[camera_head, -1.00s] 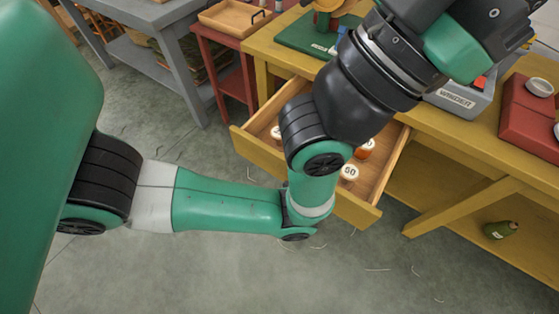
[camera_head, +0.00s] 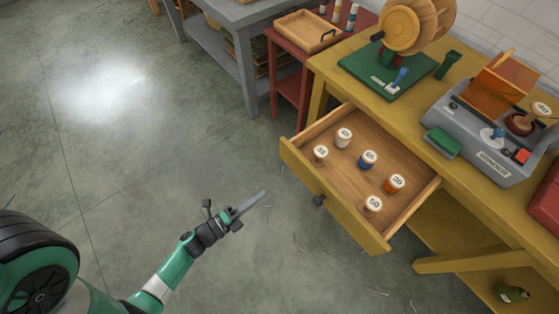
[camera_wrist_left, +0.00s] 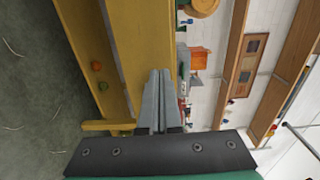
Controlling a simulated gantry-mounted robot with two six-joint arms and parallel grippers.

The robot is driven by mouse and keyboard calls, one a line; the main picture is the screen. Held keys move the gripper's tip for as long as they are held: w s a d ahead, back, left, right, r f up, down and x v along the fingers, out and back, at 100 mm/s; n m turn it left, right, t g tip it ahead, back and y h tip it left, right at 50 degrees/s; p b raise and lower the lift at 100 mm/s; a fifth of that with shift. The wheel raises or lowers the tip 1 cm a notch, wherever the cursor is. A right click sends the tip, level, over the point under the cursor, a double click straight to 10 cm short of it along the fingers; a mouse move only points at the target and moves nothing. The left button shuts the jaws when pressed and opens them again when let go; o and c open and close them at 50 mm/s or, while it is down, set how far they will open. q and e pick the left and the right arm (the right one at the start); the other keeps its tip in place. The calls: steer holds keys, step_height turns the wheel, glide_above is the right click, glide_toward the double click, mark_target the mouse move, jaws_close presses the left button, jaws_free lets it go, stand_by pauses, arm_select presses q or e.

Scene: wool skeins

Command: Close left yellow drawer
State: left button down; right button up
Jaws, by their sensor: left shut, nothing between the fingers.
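The yellow drawer (camera_head: 335,204) stands pulled out from the yellow workbench (camera_head: 335,66), with its wooden inside showing. A dark round knob (camera_head: 318,200) sits on its front. My right gripper is not in view.
A grey winder (camera_head: 490,140) and a green-based machine with a wooden wheel (camera_head: 400,75) stand on the bench. A red side table (camera_head: 288,50) with a wooden tray is behind the drawer. A dark green bottle (camera_head: 512,293) lies below the bench. The floor left of the drawer is clear.

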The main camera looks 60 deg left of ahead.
arm_select(q)
steer(key=a, duration=0.1)
steer(key=b, duration=0.5)
glide_toward(300, 164)
steer(key=w, duration=0.6)
steer(key=shift+w+a+r, duration=0.15)
steer(key=shift+w+a, duration=0.05)
steer(key=shift+w, duration=0.2)
steer(key=shift+w, duration=0.1)
